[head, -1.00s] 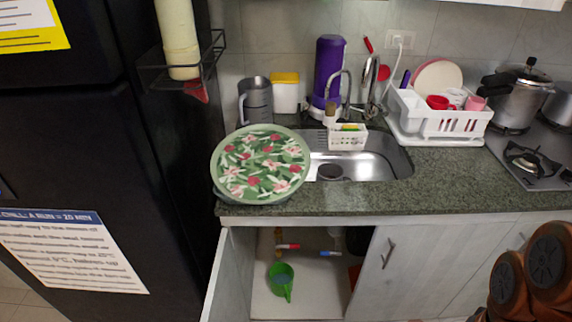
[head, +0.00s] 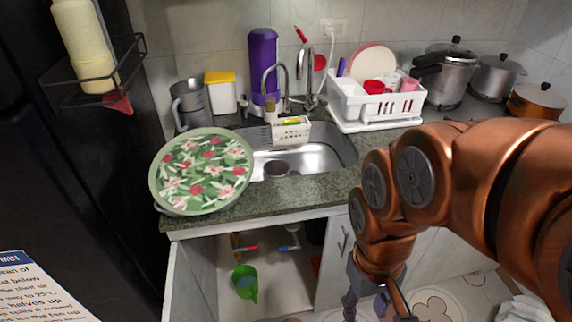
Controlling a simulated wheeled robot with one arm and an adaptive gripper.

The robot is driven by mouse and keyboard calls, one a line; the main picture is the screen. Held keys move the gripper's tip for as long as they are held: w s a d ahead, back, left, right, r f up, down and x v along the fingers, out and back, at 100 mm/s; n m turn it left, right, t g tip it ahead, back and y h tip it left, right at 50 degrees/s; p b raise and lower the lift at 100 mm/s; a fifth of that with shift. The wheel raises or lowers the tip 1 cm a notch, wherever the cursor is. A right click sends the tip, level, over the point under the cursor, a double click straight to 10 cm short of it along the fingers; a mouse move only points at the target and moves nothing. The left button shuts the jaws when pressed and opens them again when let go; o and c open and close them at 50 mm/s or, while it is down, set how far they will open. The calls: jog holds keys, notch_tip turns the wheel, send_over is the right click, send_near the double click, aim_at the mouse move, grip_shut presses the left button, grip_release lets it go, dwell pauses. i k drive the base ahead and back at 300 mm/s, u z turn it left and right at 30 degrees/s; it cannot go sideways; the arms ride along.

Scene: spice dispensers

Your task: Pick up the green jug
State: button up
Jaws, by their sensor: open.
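The green jug (head: 245,282) stands on the floor of the open cabinet under the sink, its opening facing up and its handle toward the front. My gripper (head: 376,308) is at the bottom of the head view, to the right of the jug and in front of the cabinet door. It is open and apart from the jug. Its lower part is cut off by the frame's edge.
The left cabinet door (head: 190,275) stands open beside the jug; the right door (head: 335,255) borders the opening. Pipes with red and blue valves (head: 246,249) are behind the jug. A floral round tray (head: 203,170) overhangs the counter (head: 320,188) above.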

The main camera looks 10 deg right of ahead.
aim_at(244, 277)
jog(key=u, duration=3.7)
jog(key=k, duration=0.75)
jog(key=z, duration=1.25)
